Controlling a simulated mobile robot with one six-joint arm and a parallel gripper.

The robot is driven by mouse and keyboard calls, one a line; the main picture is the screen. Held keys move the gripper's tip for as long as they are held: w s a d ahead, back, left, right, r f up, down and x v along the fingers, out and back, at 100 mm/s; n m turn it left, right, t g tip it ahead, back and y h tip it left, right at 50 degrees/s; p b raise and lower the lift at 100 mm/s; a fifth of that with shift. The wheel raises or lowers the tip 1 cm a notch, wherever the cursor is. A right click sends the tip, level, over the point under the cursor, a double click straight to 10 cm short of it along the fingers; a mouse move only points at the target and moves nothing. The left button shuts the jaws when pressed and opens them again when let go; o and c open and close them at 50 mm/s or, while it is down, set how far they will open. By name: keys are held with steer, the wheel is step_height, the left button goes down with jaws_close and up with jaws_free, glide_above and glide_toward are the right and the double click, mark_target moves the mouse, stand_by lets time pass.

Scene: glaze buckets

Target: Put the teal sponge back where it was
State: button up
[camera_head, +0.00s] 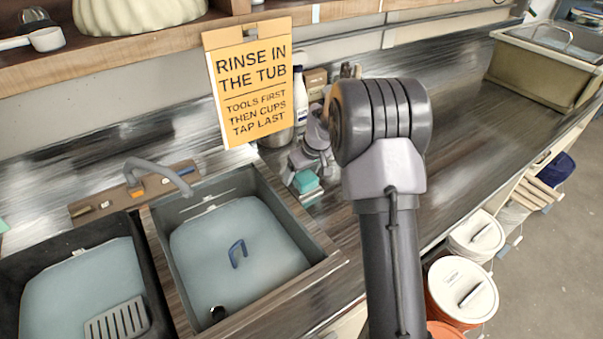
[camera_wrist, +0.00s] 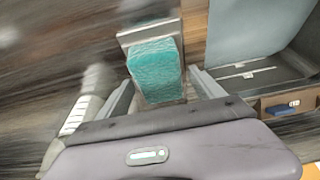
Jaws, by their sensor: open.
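The teal sponge (camera_head: 306,181) is on the counter just right of the right-hand tub, on or against a small pale holder (camera_head: 309,195). In the wrist view the sponge (camera_wrist: 155,70) is upright in the picture, with a pale grey edge of the holder (camera_wrist: 150,32) beyond it. My gripper (camera_head: 308,163) is low over the counter at the sponge. In the wrist view its two fingers (camera_wrist: 160,84) stand apart, one on each side of the sponge's near end. I cannot tell whether either finger touches it. The sponge's underside is hidden.
The right-hand tub (camera_head: 322,262) is close on the left, with a tap (camera_head: 155,172) behind. A white bottle (camera_head: 299,97) and a metal pot (camera_head: 275,138) stand behind my gripper. The counter on the right (camera_head: 460,140) is clear.

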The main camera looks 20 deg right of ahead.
steer(key=p+v, duration=0.2)
steer(key=v, duration=0.8)
steer(key=shift+r, duration=0.35)
steer(key=s+a+r+m, duration=0.2)
steer(key=s+a+r, duration=0.5)
steer(key=s, duration=0.3)
steer(key=s+a+r+m, duration=0.2)
steer(key=s+a+r, duration=0.55)
steer(key=s, duration=0.25)
steer(key=s+a+f+m+t+y, duration=0.1)
steer(key=s+a+f+m, duration=0.1)
steer(key=s, duration=1.1)
steer(key=shift+a+m, duration=0.3)
steer(key=shift+a, duration=0.15)
step_height(320, 180, down, 5)
steer(key=b, duration=0.4)
steer(key=shift+r, duration=0.1)
